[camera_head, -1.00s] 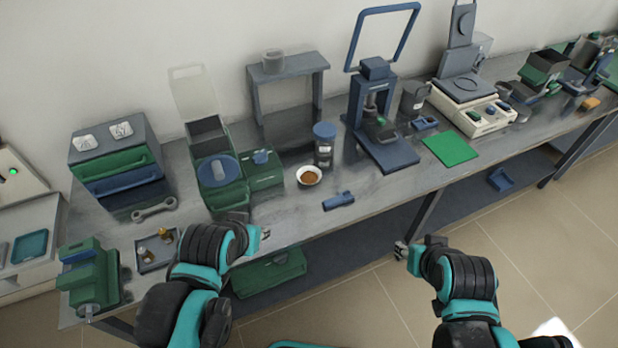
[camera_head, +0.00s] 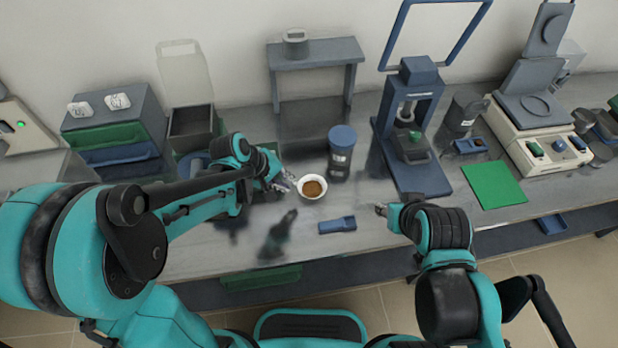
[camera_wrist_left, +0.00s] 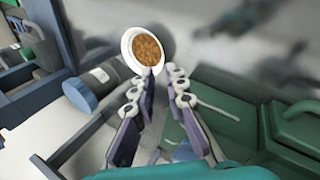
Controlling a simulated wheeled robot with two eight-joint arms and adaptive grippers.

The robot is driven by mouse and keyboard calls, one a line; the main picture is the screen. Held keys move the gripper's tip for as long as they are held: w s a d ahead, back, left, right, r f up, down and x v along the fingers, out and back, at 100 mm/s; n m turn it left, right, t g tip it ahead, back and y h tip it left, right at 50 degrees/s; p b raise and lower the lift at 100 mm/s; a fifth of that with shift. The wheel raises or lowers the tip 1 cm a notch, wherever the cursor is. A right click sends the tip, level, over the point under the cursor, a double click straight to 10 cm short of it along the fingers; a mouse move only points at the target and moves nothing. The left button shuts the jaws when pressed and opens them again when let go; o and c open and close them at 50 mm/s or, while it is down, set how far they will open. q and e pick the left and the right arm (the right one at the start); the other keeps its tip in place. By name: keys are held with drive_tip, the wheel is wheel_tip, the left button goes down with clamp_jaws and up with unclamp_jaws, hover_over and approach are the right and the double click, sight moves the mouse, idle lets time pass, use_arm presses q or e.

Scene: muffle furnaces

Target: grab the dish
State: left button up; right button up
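The dish (camera_head: 312,198) is a small white bowl holding brown granular material, upright on the grey bench in the middle of the head view. It also shows at the upper left in the left wrist view (camera_wrist_left: 125,50). My left gripper (camera_head: 284,184) is just left of the dish in the head view. In the left wrist view its fingers (camera_wrist_left: 160,78) are apart with nothing between them, and the dish lies just beyond the left fingertip. My right gripper (camera_head: 381,209) is by the bench's front edge, right of the dish; its finger opening is too small to make out.
A jar with a blue lid (camera_head: 341,152) stands close behind the dish. A blue tool (camera_head: 337,225) lies in front, to the right. A blue press (camera_head: 416,140) and green mat (camera_head: 494,185) are farther right.

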sight(301, 191)
use_arm(q)
drive_tip(key=b+x, duration=0.1)
drive_tip(key=x, duration=0.1)
drive_tip(key=shift+f, duration=0.35)
drive_tip(key=b+x, duration=0.3)
drive_tip(key=x, duration=0.2)
drive_tip(key=shift+s+d+f, duration=0.15)
drive_tip(key=shift+d+f, duration=0.05)
drive_tip(key=shift+r, duration=0.1)
drive_tip(key=shift+c, duration=0.6)
clamp_jaws()
drive_tip(key=shift+r, duration=0.15)
